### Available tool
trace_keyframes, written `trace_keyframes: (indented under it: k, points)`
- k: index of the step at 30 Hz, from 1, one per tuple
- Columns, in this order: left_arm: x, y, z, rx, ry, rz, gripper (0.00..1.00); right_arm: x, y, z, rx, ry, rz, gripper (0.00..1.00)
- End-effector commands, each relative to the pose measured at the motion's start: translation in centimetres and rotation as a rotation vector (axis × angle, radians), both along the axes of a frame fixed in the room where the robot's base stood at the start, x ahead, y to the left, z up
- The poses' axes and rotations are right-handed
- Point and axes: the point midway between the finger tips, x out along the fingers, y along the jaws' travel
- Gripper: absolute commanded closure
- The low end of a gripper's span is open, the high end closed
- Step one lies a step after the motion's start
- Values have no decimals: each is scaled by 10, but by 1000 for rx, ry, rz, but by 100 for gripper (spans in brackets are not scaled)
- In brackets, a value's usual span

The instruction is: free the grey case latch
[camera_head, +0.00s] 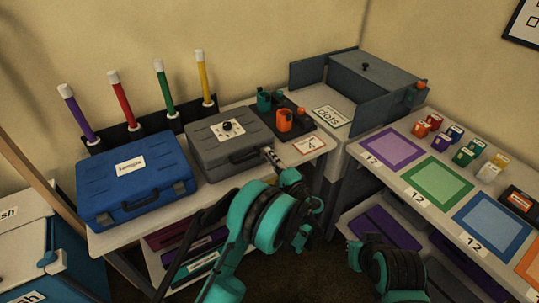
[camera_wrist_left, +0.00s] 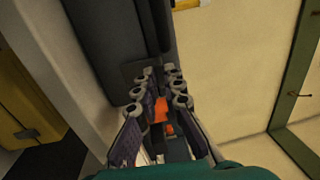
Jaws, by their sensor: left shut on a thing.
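The grey case (camera_head: 204,152) stands closed on the left table, with a handle on its front and a white label and black knob on its lid. My left gripper (camera_head: 268,153) is at the case's front right corner, shut on the grey case latch, which its fingers mostly hide. In the left wrist view, the fingertips (camera_wrist_left: 161,73) reach the edge of the dark grey case (camera_wrist_left: 103,40); the latch itself is hard to make out there.
A blue case (camera_head: 108,187) stands left of the grey one. A dark tray with a teal and an orange cup (camera_head: 290,120) is behind my left gripper, beside a card marked 4 (camera_head: 310,144). A grey box (camera_head: 372,85) stands at the back. The right table (camera_head: 405,170) holds coloured mats and small containers.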

Motion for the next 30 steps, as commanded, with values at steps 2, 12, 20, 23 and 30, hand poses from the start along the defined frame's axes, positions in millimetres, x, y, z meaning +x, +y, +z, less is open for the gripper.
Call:
trace_keyframes:
  k: [2,12,20,23,30]
  points:
    - [-2,-1,-5,29,-40,1,100,0,0,0,0,0,0,100]
    - [-8,-6,-18,179,-245,1,100,0,0,0,0,0,0,100]
    - [-11,-8,-26,263,-360,1,100,0,0,0,0,0,0,100]
    - [-11,-8,-27,281,-387,1,100,0,0,0,0,0,0,100]
    - [-12,-8,-29,301,-416,0,100,0,0,0,0,0,0,100]
